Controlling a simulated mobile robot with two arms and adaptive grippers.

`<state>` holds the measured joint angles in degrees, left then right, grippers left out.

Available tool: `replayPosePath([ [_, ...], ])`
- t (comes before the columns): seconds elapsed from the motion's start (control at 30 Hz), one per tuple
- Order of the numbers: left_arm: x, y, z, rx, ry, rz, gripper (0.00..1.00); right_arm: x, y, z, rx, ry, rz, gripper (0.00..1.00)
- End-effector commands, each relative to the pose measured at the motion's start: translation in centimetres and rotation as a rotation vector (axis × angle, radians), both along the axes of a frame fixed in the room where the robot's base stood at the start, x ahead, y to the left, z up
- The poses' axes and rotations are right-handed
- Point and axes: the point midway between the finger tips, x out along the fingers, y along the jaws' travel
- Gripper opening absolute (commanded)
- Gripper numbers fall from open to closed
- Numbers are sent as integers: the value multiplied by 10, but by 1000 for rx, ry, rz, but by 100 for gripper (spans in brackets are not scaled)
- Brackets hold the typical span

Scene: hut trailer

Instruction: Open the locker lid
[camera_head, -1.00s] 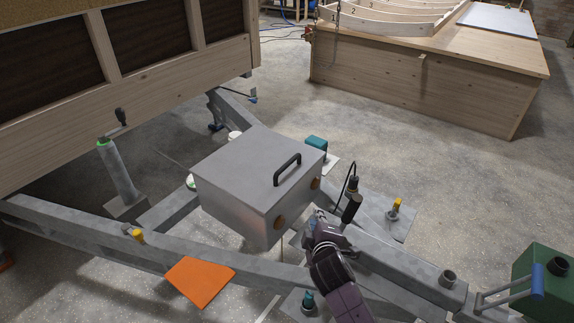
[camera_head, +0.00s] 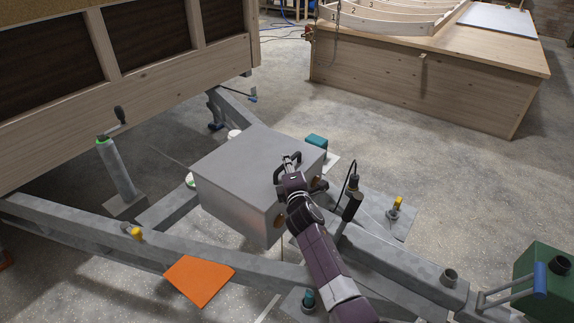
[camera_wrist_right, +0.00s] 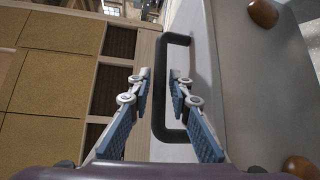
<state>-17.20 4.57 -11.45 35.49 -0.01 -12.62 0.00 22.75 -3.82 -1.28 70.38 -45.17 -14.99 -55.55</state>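The grey metal locker (camera_head: 232,205) sits on the trailer frame, with its flat lid (camera_head: 245,150) down. A black U-shaped handle (camera_head: 277,176) stands on the lid's right part; it also shows in the right wrist view (camera_wrist_right: 158,115). My right gripper (camera_head: 289,160) is at the handle, its arm covering much of it in the head view. In the right wrist view the fingers (camera_wrist_right: 161,75) are apart, one on each side of the handle's bar; I cannot tell whether they touch it. My left gripper is not in view.
Round brown knobs (camera_wrist_right: 262,13) sit on the locker's front. A black cylindrical fitting (camera_head: 352,207) stands just right of my right arm. An orange plate (camera_head: 200,282) lies on the near beam. A green can (camera_head: 545,280) is at the right. Wooden trailer body (camera_head: 150,85) rises behind left.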

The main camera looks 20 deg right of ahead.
Motion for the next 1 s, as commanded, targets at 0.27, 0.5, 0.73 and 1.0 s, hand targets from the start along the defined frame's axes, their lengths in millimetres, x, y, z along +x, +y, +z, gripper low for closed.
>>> replayPosePath([
  [0.27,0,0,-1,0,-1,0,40,6,0,-1,2,1,1,18],
  [0.5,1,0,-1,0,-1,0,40,6,0,-1,2,1,0,5],
  [0.73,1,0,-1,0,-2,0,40,6,-1,-1,2,1,0,0],
  [1.0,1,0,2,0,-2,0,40,6,-1,1,-2,4,0,0],
])
